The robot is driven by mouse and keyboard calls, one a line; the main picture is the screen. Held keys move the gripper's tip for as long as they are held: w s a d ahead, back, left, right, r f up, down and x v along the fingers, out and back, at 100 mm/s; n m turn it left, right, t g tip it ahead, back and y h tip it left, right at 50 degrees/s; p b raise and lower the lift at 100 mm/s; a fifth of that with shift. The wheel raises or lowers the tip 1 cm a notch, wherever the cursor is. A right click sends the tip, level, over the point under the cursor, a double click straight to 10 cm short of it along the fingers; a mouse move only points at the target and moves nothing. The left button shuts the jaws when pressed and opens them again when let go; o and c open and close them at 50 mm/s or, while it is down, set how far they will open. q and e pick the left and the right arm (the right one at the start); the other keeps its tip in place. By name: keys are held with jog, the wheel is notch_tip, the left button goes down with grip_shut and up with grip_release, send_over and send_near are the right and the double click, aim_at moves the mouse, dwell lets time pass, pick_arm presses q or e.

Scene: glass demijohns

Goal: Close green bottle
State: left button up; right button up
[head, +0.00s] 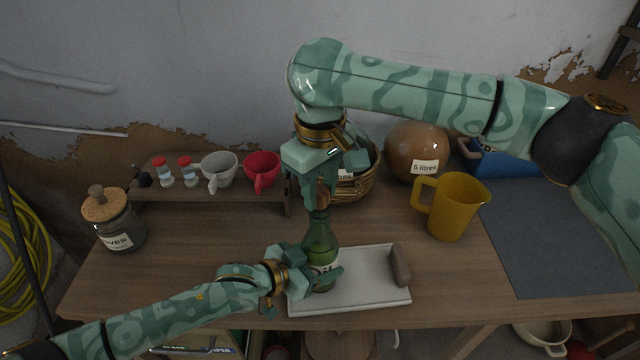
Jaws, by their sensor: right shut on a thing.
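The green bottle (320,240) stands upright on a pale tray (365,292) and carries a white label, partly hidden. My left gripper (318,283) reaches in from the left at the bottle's lower body, its fingers around it; how firmly they close is unclear. My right gripper (320,188) points down right above the bottle's neck. It is shut on a small brown stopper (321,197), mostly hidden by the fingers. The stopper is in line with the bottle mouth; I cannot tell whether it touches or sits in it.
A brown block (400,266) lies on the tray's right side. A yellow jug (453,207) and a dark mat (560,240) are to the right. A low shelf (150,193) with cups, a wicker basket (352,188) and a round brown jar (416,150) stand behind. A corked jar (113,222) is at left.

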jog(key=shift+f, duration=0.25)
jog(key=o, duration=1)
notch_tip(320, 180, up, 12)
jog(key=shift+f, duration=0.1)
pick_arm(q)
jog(key=o, duration=1.5)
jog(key=shift+c, duration=0.2)
